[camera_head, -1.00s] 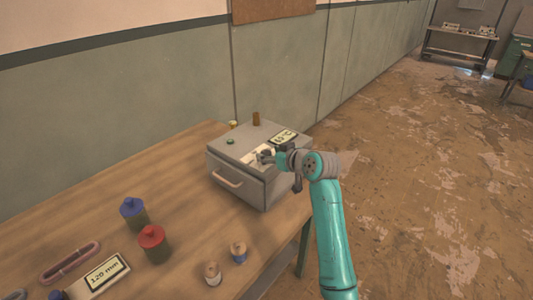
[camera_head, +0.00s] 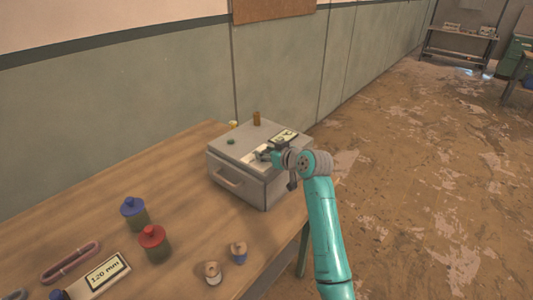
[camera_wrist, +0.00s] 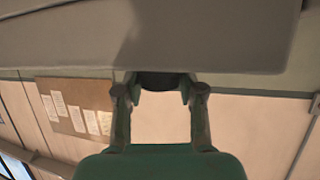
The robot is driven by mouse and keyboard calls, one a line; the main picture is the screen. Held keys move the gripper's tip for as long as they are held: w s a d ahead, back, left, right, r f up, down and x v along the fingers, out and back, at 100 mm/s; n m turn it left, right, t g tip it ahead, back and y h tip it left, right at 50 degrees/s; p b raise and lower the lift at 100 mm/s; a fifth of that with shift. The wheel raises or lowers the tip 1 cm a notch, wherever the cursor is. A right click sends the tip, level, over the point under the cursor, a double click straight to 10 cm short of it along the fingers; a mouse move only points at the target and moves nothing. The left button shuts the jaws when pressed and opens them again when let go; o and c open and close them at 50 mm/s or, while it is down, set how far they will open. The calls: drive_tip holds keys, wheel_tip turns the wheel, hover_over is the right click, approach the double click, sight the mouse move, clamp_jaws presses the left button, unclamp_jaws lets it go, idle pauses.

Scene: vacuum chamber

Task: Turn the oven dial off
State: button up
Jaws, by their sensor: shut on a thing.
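The oven is a grey box (camera_head: 232,196) with a front handle, standing on the wooden table in the head view. My gripper (camera_head: 262,156) is at the oven's top, beside a white label area. In the wrist view my gripper (camera_wrist: 160,82) has a finger on each side of a dark round dial (camera_wrist: 160,81) against the grey oven surface (camera_wrist: 210,35). The fingers are shut on the dial. The dial is hidden by my gripper in the head view, so its marking cannot be read. The oven's display (camera_head: 284,135) is partly covered by my wrist.
A small green button (camera_head: 231,141) and a brown cylinder (camera_head: 256,118) are on the oven's top.

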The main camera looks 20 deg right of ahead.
drive_tip(key=shift+d+y, duration=0.1)
drive_tip(key=shift+y, duration=0.2)
drive_tip(key=n+g+y, duration=0.3)
drive_tip(key=n+y, duration=0.2)
drive_tip(key=shift+n+g, duration=0.4)
drive_tip(key=n+g+y, duration=0.2)
drive_tip(key=n+g, duration=0.1)
drive_tip(key=shift+n+g+y, duration=0.4)
drive_tip(key=shift+n+g, duration=1)
drive_tip(key=shift+g, duration=0.2)
drive_tip(key=shift+f+n+g, duration=0.1)
drive_tip(key=shift+n+g, duration=0.2)
drive_tip(key=shift+g, duration=0.1)
drive_tip(key=o, duration=1.2)
drive_tip(key=shift+c, duration=0.2)
